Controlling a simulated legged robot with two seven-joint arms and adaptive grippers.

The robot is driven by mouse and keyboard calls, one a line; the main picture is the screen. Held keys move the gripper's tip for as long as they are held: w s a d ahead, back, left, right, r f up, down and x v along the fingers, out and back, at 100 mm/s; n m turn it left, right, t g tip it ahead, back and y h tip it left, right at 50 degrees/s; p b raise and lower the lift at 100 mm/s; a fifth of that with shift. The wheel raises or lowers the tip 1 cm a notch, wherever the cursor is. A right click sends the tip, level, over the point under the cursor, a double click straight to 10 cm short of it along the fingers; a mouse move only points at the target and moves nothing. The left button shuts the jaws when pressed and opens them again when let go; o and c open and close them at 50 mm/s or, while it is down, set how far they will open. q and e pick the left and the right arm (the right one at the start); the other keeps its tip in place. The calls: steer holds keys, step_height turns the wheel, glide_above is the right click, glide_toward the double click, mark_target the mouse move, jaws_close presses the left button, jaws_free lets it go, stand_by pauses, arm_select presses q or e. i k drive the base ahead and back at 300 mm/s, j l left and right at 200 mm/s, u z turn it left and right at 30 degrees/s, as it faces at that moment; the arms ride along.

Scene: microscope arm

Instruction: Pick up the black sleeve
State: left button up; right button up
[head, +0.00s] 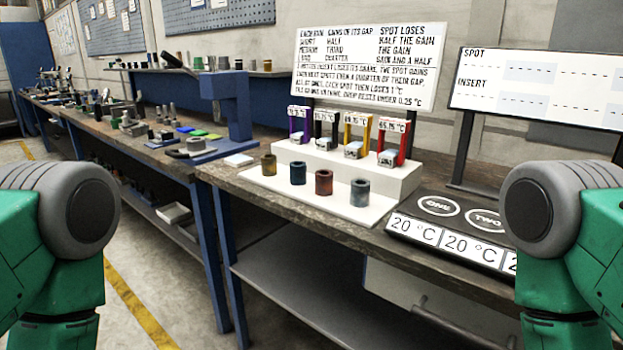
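Several short hollow sleeves stand upright in a row on a white board (338,212) at the front of the workbench. From left to right they are an olive-brown sleeve (269,165), a dark blue-black sleeve (298,173), a red-brown sleeve (324,183) and a dark blue-teal sleeve (360,193). None is plainly pure black; the second from the left looks darkest. The sleeves stand apart, with nothing touching them. Both my grippers are out of view; only green and grey parts of my arms show at the left and right edges.
Behind the sleeves, a white step (345,172) holds several coloured holders with temperature labels. A text sign (366,55) stands behind. A black panel (462,225) marked ONE and TWO lies to the right. A blue press (235,110) stands left. Floor is clear at lower left.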

mark_target(298, 174)
steer(key=i+j+z, duration=0.1)
steer(key=z, duration=0.35)
steer(key=i+j+z, duration=0.1)
steer(key=j+z, duration=0.15)
steer(key=z, duration=0.2)
steer(key=j+z, duration=0.2)
steer(key=z, duration=0.25)
steer(key=i+j, duration=0.05)
